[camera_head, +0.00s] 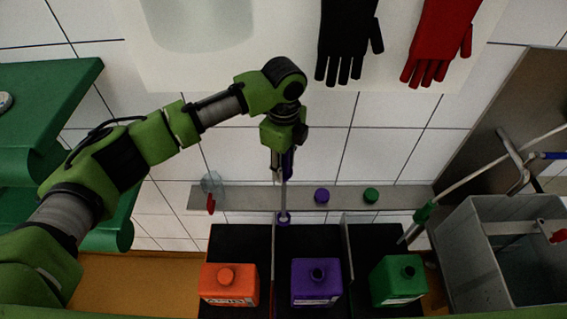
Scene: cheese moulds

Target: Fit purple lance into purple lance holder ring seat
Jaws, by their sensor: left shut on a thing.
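My left gripper (280,150) hangs above the shelf in the middle of the view, shut on the purple lance. The lance's purple handle (288,164) shows beside the fingers, and its thin grey rod (284,197) points down. A small purple ring seat (283,219) sits at the front edge of the shelf, by the rod's lower end. I cannot tell whether the rod's end is inside the ring or just in front of or above it. My right gripper is not in view.
A shelf (255,198) bears a purple cap (321,196) and a green cap (371,195). Orange (226,287), purple (312,287) and green (396,283) canisters stand below. A green lance (423,213) leans beside a grey bin (462,240) at right.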

